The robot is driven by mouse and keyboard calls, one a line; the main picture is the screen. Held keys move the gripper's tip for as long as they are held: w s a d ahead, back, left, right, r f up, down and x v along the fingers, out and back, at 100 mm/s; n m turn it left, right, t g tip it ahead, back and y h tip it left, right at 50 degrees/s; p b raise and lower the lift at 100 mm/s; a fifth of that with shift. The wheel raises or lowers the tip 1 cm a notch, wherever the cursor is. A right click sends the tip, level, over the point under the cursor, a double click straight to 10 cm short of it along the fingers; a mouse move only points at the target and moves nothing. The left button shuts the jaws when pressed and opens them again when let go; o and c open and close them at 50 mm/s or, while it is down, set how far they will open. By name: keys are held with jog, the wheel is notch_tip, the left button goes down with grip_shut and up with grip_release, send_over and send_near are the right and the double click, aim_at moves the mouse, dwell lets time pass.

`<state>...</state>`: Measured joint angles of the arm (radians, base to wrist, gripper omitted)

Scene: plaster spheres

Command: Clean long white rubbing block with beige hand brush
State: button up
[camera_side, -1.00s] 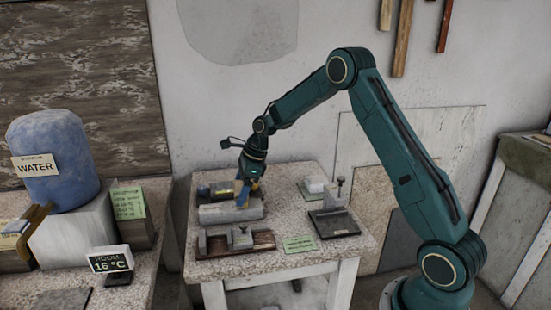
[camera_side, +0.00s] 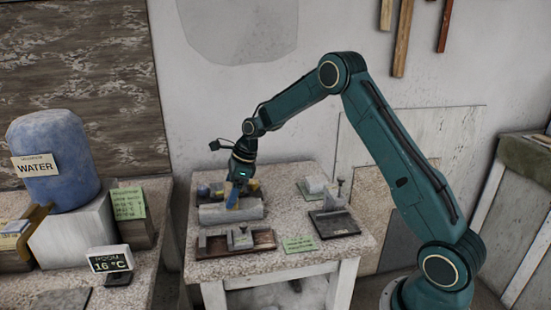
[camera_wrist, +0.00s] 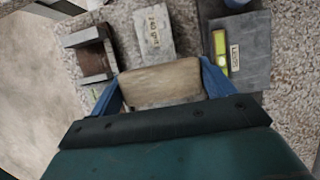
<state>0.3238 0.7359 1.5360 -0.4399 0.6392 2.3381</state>
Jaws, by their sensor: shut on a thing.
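The long white rubbing block (camera_side: 250,210) lies flat near the left rear of the small table. In the wrist view its top (camera_wrist: 153,33) carries lettering, and its near part is hidden behind the brush. My gripper (camera_side: 233,202) is over the block's middle, pointing down. Its blue fingers are shut on the beige hand brush (camera_wrist: 160,83), which spans the gap between them in the wrist view. The brush is mostly hidden by the fingers in the side view. I cannot tell whether its underside touches the block.
A dark tray (camera_wrist: 252,62) with a yellow-green item lies behind the block. A brown wooden piece with metal parts (camera_side: 262,239) lies in front. A dark plate with an upright clamp (camera_side: 334,223), a pale block (camera_side: 316,184) and a green card (camera_side: 299,244) are to the right.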

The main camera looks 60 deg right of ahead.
jog(key=shift+f, duration=0.6)
dwell(0.3)
jog(key=shift+s+a+r, duration=0.1)
jog(key=shift+s+a, duration=0.25)
jog(key=shift+s+a, duration=0.1)
jog(key=shift+s+a, duration=0.3)
jog(key=shift+a, duration=0.05)
dwell(0.5)
jog(key=shift+d, duration=0.1)
jog(key=shift+w+d, duration=0.7)
jog(key=shift+w, duration=0.05)
